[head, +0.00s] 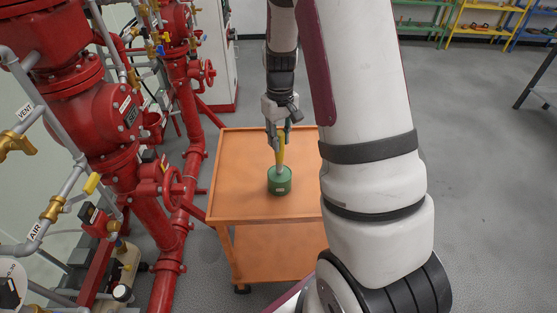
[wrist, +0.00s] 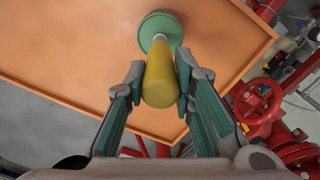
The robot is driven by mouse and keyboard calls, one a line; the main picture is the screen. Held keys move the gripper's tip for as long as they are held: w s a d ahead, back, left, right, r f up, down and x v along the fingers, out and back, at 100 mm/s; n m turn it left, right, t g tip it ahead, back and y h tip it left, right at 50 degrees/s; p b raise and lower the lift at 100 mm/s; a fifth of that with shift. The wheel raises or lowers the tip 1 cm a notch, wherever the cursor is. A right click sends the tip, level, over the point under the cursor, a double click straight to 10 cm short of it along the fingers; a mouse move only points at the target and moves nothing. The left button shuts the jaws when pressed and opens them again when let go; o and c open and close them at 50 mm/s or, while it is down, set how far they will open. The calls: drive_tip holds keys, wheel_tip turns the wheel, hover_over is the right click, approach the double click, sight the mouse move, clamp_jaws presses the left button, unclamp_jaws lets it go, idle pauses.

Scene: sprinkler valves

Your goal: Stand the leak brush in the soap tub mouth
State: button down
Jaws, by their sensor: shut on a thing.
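The leak brush (head: 281,153) has a yellow handle and stands nearly upright. My gripper (head: 279,134) is shut on the upper part of the handle. In the wrist view the handle (wrist: 160,80) lies between my gripper's two fingers (wrist: 161,88), with a pale shaft beyond it. The green soap tub (head: 279,184) stands on the orange cart top, directly below the brush; it also shows in the wrist view (wrist: 173,25). The brush's lower end meets the tub's top at its middle. The bristles are not visible, and I cannot tell how deep the end sits in the mouth.
The orange cart (head: 235,190) has a raised rim, and its top is otherwise clear where visible. Red valves and pipes (head: 150,205) stand close on its left. My arm hides the cart's right side. Shelves (head: 485,20) stand far back on the right.

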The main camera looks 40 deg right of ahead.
drive_tip(key=shift+f+p, duration=0.3)
drive_tip(key=shift+f, duration=2.7)
drive_tip(key=c, duration=1.4)
unclamp_jaws()
drive_tip(key=shift+f, duration=0.1)
drive_tip(key=shift+o, duration=0.2)
wheel_tip(320, 180, up, 12)
drive_tip(key=shift+r+b, duration=0.1)
drive_tip(key=shift+b, duration=0.7)
wheel_tip(320, 180, up, 6)
drive_tip(key=t, duration=0.1)
hover_over(280, 153)
drive_tip(key=a, duration=0.4)
drive_tip(key=s+a+r+t, duration=0.2)
drive_tip(key=s+a+r, duration=0.3)
drive_tip(key=a+r, duration=0.15)
drive_tip(key=s+a+r+t, duration=0.1)
drive_tip(key=s+a+r, duration=0.2)
drive_tip(key=s, duration=0.3)
drive_tip(key=s+a+r+t, duration=0.1)
drive_tip(key=s+a+r, duration=0.2)
drive_tip(key=s, duration=0.4)
drive_tip(key=shift+s+a+n+t, duration=0.15)
drive_tip(key=shift+a+n+t, duration=0.15)
drive_tip(key=shift+a+n, duration=0.1)
